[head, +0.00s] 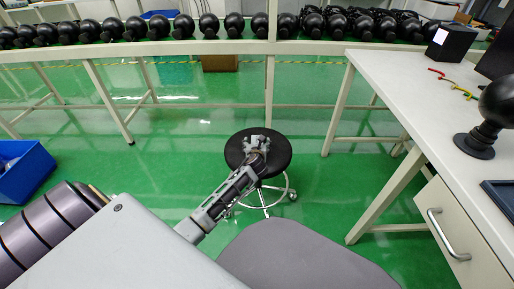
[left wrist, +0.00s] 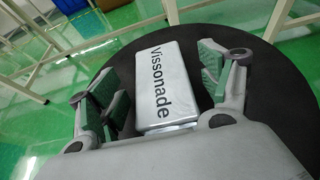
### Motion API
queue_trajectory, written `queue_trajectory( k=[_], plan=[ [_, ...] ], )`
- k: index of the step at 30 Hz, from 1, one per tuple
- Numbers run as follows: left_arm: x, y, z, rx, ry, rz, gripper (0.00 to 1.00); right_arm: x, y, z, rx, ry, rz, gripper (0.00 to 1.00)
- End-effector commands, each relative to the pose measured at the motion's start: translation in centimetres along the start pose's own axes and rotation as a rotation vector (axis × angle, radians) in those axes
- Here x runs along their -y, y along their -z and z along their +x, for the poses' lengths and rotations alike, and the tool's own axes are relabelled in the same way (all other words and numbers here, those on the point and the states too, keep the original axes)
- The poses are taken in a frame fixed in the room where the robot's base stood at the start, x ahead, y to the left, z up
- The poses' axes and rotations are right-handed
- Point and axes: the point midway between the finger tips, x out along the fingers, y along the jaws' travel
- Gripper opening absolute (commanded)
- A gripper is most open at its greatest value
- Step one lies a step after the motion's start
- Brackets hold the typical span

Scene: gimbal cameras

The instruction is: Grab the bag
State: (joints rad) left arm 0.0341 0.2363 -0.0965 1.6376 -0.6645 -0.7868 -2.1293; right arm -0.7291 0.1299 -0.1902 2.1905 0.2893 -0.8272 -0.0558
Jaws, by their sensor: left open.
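My right gripper is not in view.
A white table (head: 420,90) with a drawer, a black box (head: 451,42) and a black round-headed object (head: 490,115) stands at the right. A long bench (head: 150,48) with many black round objects runs across the back. A blue crate (head: 25,170) is at the left. Green floor around the stool is clear.

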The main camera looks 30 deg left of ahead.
Motion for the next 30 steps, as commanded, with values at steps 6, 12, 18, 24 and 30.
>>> queue_trajectory(
  k=[6,12,18,24,30],
  plan=[
    [0.01,-0.05,0.05,0.000,0.000,0.000,0.79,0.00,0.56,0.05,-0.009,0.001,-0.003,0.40],
    [0.02,-0.04,0.04,0.000,0.001,0.000,0.79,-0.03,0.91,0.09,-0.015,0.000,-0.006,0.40],
    [0.01,-0.03,0.03,0.000,0.001,0.000,0.62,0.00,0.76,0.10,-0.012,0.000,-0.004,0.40],
    [0.01,-0.03,0.03,0.000,0.001,0.001,0.36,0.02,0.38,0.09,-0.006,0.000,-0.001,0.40],
    [0.02,-0.05,0.03,0.001,0.001,0.001,0.29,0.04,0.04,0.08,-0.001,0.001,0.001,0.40]
  ],
)
